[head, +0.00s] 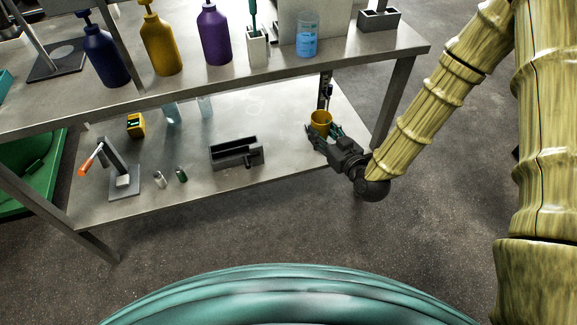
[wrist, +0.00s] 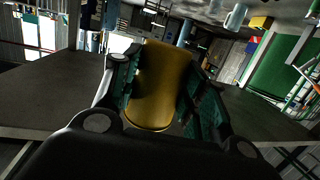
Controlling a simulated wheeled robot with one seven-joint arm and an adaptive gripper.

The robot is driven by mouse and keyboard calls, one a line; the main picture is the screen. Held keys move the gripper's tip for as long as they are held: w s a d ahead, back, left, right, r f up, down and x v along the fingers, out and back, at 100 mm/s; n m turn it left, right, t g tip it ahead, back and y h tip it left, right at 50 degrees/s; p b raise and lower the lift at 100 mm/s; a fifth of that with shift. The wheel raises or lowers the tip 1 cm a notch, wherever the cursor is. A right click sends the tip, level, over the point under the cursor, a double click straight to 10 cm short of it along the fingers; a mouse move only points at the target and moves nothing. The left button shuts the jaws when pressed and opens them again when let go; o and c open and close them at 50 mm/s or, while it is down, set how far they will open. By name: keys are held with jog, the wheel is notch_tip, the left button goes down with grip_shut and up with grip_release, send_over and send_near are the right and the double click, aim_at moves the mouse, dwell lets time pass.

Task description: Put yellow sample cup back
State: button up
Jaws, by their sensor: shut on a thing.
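The yellow sample cup (head: 321,119) is at the right end of the lower shelf in the head view, upright with its open top showing. My gripper (head: 322,130) is shut on it from the front right. In the wrist view the cup (wrist: 158,85) sits between the two green-padded fingers of my gripper (wrist: 160,105). I cannot tell whether the cup's base touches the shelf. A dark upright column (head: 325,88) stands just behind the cup, its upper part meeting the upper shelf edge.
The lower shelf (head: 290,150) holds a dark open holder (head: 235,152), two small vials (head: 170,177), a stand with an orange handle (head: 120,180) and a yellow device (head: 136,125). A table leg (head: 391,100) stands right of my gripper.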

jog(key=s+a+f+n+g+y+b, duration=0.1)
jog(key=a+f+n+g+y+b, duration=0.1)
jog(key=f+b, duration=0.85)
jog(key=a+f+n+g+y+b, duration=0.1)
jog(key=a+f+n+y+b, duration=0.15)
jog(key=f+b, duration=0.75)
jog(key=b, duration=0.5)
send_over(292, 159)
notch_tip(292, 159, down, 3)
jog(key=shift+a+r+g+y, duration=0.1)
jog(key=shift+r+g+y, duration=0.05)
jog(key=shift+g+y, duration=0.15)
notch_tip(292, 159, down, 4)
jog(key=shift+r+b, duration=0.2)
jog(key=shift+b, duration=1)
jog(key=shift+r, duration=0.1)
jog(key=o, duration=1)
jog(key=shift+o, duration=0.4)
